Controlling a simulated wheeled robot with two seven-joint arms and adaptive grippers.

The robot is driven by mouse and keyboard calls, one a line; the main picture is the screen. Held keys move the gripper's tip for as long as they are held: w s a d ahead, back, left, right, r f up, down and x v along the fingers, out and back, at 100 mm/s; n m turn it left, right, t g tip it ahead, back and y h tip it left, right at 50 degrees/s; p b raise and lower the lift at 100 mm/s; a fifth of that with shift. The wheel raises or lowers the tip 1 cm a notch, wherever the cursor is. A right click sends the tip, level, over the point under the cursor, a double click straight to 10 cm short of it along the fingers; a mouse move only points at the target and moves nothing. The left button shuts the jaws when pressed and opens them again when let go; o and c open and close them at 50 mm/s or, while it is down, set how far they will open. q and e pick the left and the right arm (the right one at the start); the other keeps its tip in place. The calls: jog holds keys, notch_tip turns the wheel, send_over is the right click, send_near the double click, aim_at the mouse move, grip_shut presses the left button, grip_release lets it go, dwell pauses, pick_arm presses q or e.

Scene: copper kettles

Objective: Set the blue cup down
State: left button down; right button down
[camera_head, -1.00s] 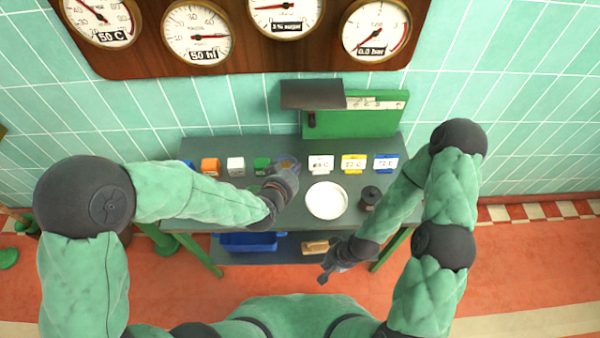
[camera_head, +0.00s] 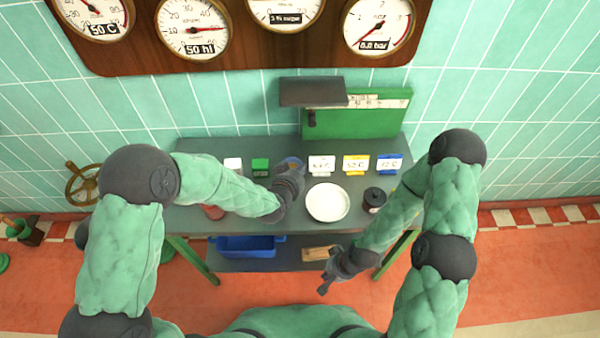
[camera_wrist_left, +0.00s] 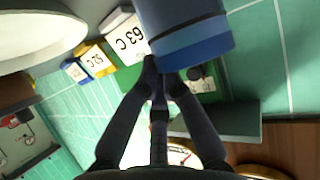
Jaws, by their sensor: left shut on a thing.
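The blue cup (camera_wrist_left: 188,38) fills the top middle of the left wrist view, where its lighter blue band is at the near end. My left gripper (camera_wrist_left: 160,82) is shut on it. In the head view only a small part of the cup (camera_head: 293,162) shows past my left gripper (camera_head: 291,172), at the back of the grey-green table (camera_head: 290,220), left of the white card. Whether the cup touches the table cannot be told. My right gripper (camera_head: 327,279) hangs in front of the table, over the lower shelf's right side; its fingers are too small to judge.
White (camera_head: 321,165), yellow (camera_head: 355,164) and blue (camera_head: 388,163) cards line the back, with white (camera_head: 233,164) and green (camera_head: 261,165) blocks to the left. A blue bin (camera_head: 247,247) is below.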

pick_arm(q)
jog(key=c, duration=1.8)
grip_release()
jog(key=shift+c, duration=0.2)
jog(key=o, duration=0.4)
jog(key=shift+o, duration=0.2)
jog(key=shift+r, duration=0.15)
jog(key=p+v, duration=0.3)
jog(key=v, duration=0.9)
jog(key=shift+p, duration=0.35)
